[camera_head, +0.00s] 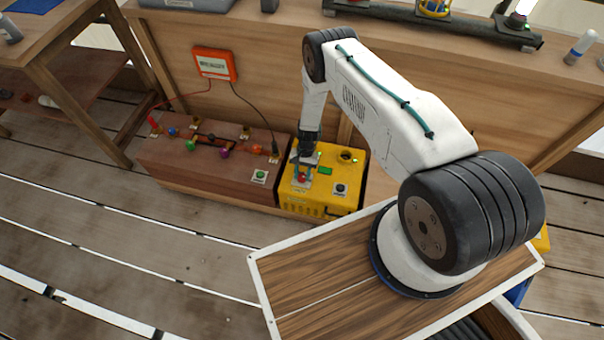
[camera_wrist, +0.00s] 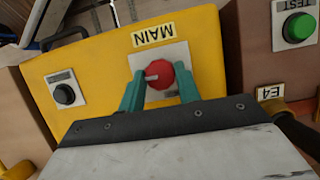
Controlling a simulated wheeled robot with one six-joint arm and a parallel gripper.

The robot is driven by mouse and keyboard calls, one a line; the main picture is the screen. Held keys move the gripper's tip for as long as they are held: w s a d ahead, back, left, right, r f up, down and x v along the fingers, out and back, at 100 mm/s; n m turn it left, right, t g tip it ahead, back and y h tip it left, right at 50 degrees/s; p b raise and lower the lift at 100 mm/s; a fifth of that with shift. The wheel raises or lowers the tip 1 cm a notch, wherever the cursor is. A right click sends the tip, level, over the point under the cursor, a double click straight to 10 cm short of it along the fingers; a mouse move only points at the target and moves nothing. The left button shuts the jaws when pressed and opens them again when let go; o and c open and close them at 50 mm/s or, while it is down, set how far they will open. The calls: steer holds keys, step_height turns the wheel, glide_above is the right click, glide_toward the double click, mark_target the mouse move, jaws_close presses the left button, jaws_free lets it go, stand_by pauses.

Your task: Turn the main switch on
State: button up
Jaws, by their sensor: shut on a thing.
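The main switch is a red round knob (camera_wrist: 160,75) on a pale plate under a "MAIN" label (camera_wrist: 153,34), on top of a yellow box (camera_head: 322,199). In the wrist view its pale pointer mark lies roughly sideways, towards the left. My gripper (camera_wrist: 160,88) has its two teal fingers on either side of the red knob and is shut on it. In the head view my gripper (camera_head: 303,175) reaches down onto the yellow box from above, and the knob (camera_head: 302,177) is partly hidden by the fingers.
A black knob (camera_wrist: 65,94) sits on the same box. A green TEST button (camera_wrist: 299,27) is on the brown box (camera_head: 165,165), left of the yellow one in the head view, with coloured parts and terminals. An orange-framed meter (camera_head: 214,64) with cables hangs on the wooden panel behind.

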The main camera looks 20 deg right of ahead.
steer(key=o, duration=1)
steer(key=shift+w, duration=0.1)
steer(key=shift+r, duration=0.1)
steer(key=v, duration=0.7)
steer(key=shift+w+r, duration=0.2)
steer(key=shift+r, duration=0.1)
